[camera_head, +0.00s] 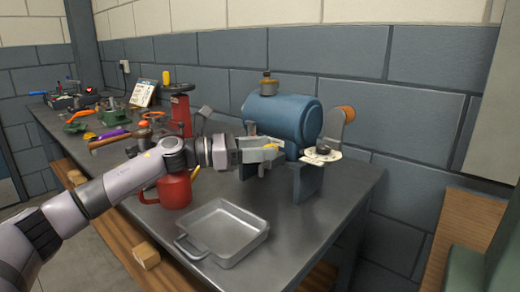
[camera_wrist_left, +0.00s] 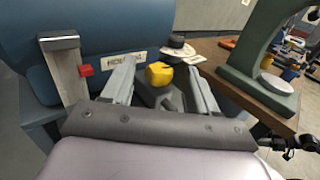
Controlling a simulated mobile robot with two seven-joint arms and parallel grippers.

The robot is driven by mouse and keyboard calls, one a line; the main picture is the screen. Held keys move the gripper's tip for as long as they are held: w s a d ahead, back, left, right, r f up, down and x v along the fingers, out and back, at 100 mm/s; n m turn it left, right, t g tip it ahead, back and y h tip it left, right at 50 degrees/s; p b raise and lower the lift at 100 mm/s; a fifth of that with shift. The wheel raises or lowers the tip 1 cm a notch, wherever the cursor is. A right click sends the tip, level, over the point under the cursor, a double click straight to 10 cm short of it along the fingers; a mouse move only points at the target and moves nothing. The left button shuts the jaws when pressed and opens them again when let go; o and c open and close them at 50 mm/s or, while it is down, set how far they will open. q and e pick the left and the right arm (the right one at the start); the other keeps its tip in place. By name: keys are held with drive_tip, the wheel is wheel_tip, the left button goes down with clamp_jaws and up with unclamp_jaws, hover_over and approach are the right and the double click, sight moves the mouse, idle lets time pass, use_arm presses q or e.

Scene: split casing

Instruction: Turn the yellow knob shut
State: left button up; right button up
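The yellow knob (camera_wrist_left: 159,73) sits by the front of the blue tank (camera_head: 285,117), above a dark fitting. In the left wrist view it lies between the two fingers of my left gripper (camera_wrist_left: 163,82), with a gap on each side. In the head view my left gripper (camera_head: 272,150) reaches in from the left to the tank's lower front, and its fingers mostly hide the knob. The gripper looks open and holds nothing. My right gripper is in neither view.
A grey metal pan (camera_head: 222,232) and a red mug (camera_head: 174,190) stand on the workbench below my left arm. A pale round plate (camera_head: 322,155) with a dark knob is right of the gripper. Tools crowd the bench's left end.

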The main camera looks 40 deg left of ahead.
use_arm(q)
drive_tip(key=shift+s+a+f, duration=0.1)
drive_tip(key=b+v, duration=0.3)
drive_tip(key=v, duration=0.4)
idle(0.4)
